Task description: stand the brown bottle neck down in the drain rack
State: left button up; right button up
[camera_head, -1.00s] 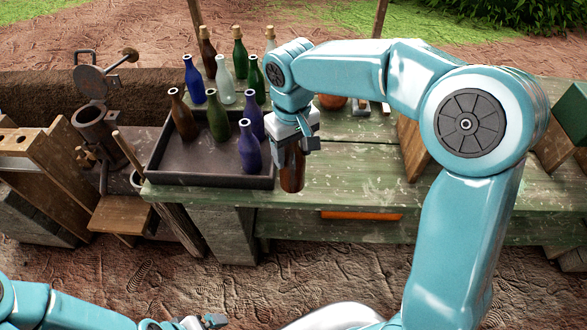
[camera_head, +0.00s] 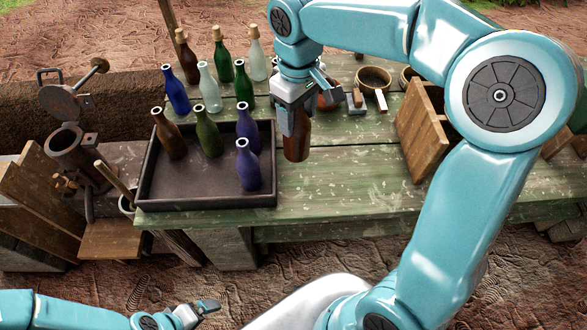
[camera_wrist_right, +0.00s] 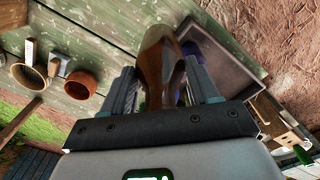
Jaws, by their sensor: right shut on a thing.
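My right gripper (camera_head: 293,112) is shut on a brown bottle (camera_head: 296,142), just right of the dark tray. The bottle hangs upright, wide base down, its upper part hidden between the fingers. In the right wrist view the bottle (camera_wrist_right: 158,62) lies between both fingers, base away from the palm. I cannot clearly identify the drain rack; a slatted wooden stand (camera_head: 424,132) on the right of the table is partly hidden by my arm. My left gripper (camera_head: 205,308) is low at the front, apparently empty; its jaws are too small to judge.
A dark tray (camera_head: 200,200) holds brown, green and blue bottles. Several more bottles (camera_head: 210,88) stand behind it. Bowls (camera_head: 374,79) and a brush-like tool (camera_head: 356,102) lie farther back. The green table (camera_head: 345,185) is clear in front. A metal vessel (camera_head: 72,150) stands at left.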

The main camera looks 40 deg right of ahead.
aim_at(298, 154)
notch_tip(298, 154, down, 13)
jog(key=shift+s+r, duration=0.1)
jog(key=shift+s, duration=0.05)
notch_tip(298, 154, down, 4)
jog(key=shift+s+r, duration=0.15)
jog(key=shift+r, duration=0.1)
jog(key=shift+f, duration=0.2)
jog(key=o, duration=1.1)
jog(key=shift+f, duration=0.1)
jog(key=shift+o, duration=0.2)
